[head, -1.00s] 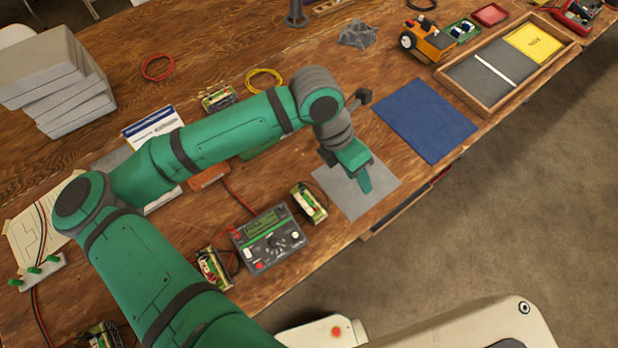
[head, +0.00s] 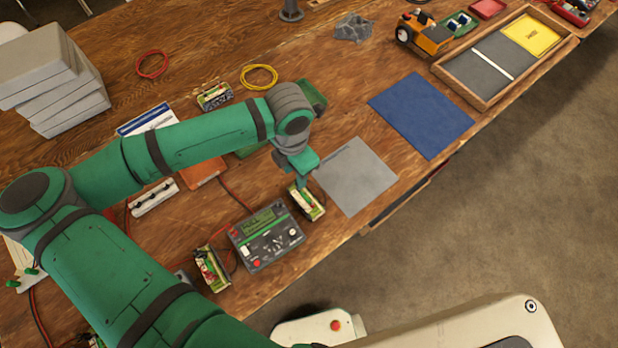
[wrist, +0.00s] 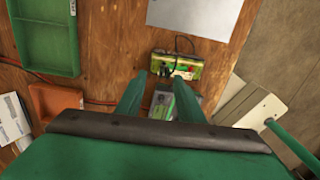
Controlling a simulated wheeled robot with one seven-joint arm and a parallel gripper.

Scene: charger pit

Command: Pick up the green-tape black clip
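A battery pack with green and yellow bands (head: 307,203) lies on the wooden bench at the left edge of a grey mat. It also shows in the wrist view (wrist: 184,65), ahead of my fingers, with a dark clip-like part (wrist: 166,71) and a thin black lead on it. I cannot tell for sure whether this part is the green-tape black clip. My gripper (wrist: 158,82) is open with nothing between its two green fingers. In the head view my gripper (head: 302,180) points down just above the pack, and its fingers hide part of it.
A meter (head: 266,238) and another battery pack (head: 212,267) stand to the left. The grey mat (head: 355,178) and blue mat (head: 421,115) are bare. A white rack (head: 155,197) with black parts lies behind the meter. The bench edge is close on the right.

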